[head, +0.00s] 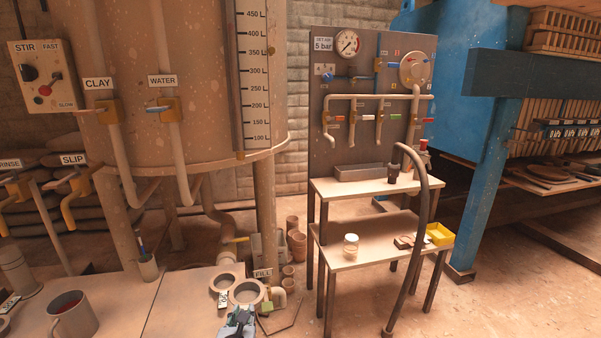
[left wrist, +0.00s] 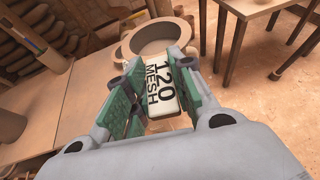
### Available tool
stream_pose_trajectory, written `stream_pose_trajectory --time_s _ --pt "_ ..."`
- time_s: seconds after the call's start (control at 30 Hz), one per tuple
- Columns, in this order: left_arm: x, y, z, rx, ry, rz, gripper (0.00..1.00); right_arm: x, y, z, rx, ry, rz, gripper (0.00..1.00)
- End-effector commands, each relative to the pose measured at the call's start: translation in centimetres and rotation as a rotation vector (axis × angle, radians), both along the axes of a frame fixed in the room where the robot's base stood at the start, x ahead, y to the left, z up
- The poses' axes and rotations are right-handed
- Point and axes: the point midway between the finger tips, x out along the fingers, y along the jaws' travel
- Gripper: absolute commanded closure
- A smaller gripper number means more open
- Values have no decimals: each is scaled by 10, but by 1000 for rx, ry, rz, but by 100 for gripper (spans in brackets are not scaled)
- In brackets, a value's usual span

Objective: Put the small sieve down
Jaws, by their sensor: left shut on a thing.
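My left gripper (head: 238,322) is at the bottom edge of the head view, at the table's right end. In the left wrist view its green fingers (left wrist: 154,80) are closed on the handle tag (left wrist: 163,88) of a small sieve, marked "120 MESH". The sieve's round beige rim (left wrist: 186,33) lies just beyond the fingertips; in the head view the rim (head: 232,291) is near the "FILL" sign. I cannot tell whether the held sieve touches anything beneath. My right gripper is out of view.
A grey mug (head: 74,318) and a brush cup (head: 147,267) stand on the table (head: 180,305) to the left. The tank (head: 190,80) with pipes rises behind.

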Motion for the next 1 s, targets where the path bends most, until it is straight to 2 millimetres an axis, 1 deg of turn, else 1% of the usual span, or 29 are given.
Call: stream_pose_trajectory --time_s 0.03,0.1,0.2,0.3,0.5,1.0 --pt "-5 -18 4 -6 -3 -25 100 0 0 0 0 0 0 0" --pt "-10 -37 7 -5 -2 -50 100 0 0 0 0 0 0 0" --pt "-15 -59 11 -3 -2 -76 100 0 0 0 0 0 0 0" --pt "-17 -72 17 -2 -3 -91 100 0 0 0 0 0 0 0" --pt "-14 -79 26 0 -1 -94 100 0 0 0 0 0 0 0" --pt "-13 -79 27 0 0 -93 100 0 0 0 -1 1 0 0"
